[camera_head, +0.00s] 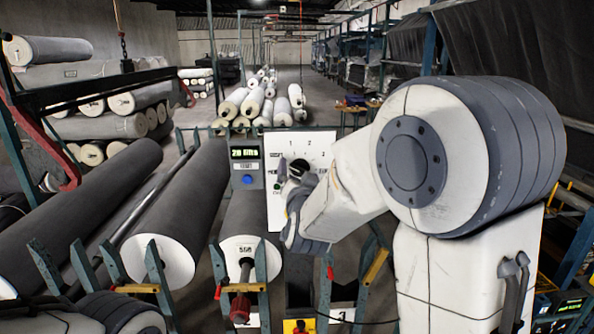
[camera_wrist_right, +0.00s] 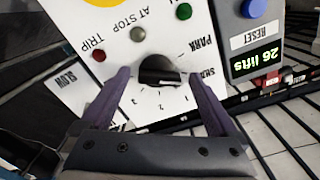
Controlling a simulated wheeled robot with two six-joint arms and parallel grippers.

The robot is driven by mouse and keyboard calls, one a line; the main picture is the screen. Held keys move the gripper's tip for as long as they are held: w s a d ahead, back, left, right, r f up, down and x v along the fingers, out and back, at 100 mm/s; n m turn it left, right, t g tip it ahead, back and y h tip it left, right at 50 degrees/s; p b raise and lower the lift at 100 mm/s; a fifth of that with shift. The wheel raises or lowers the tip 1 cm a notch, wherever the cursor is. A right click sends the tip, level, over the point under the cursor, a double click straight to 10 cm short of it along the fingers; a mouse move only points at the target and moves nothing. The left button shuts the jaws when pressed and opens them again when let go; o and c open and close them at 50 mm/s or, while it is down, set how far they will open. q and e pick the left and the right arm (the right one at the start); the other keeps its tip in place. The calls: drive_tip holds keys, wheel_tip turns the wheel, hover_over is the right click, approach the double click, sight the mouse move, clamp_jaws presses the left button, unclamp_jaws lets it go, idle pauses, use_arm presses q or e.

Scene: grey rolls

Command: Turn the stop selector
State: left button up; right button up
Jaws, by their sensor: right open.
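The stop selector is a black knob (camera_head: 299,166) on a white panel (camera_head: 322,146) with numbered marks around it. In the right wrist view the knob (camera_wrist_right: 160,70) sits between the two fingers of my right gripper (camera_wrist_right: 160,76). The fingers are open, one on each side, with gaps to the knob visible; contact cannot be made out. In the head view my right gripper (camera_head: 289,170) is at the panel, partly hidden by its own wrist. The panel (camera_wrist_right: 85,42) carries PARK, AT STOP and TRIP labels. My left gripper is not in view.
A grey counter box (camera_head: 247,163) with a lit display and blue RESET button stands left of the panel. Lamps, red (camera_wrist_right: 99,56), grey and green (camera_wrist_right: 184,11), sit near the knob. Large grey rolls (camera_head: 180,215) lie at the left on blue-green stands.

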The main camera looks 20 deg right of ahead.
drive_tip(key=c, duration=1.4)
drive_tip(key=shift+f, duration=0.1)
drive_tip(key=shift+f+n+b, duration=0.1)
drive_tip(key=shift+n+b, duration=0.35)
drive_tip(key=shift+n, duration=0.15)
drive_tip(key=shift+n+b, duration=0.6)
drive_tip(key=shift+n, duration=0.4)
drive_tip(key=shift+n+b, duration=0.4)
drive_tip(key=shift+n, duration=1.9)
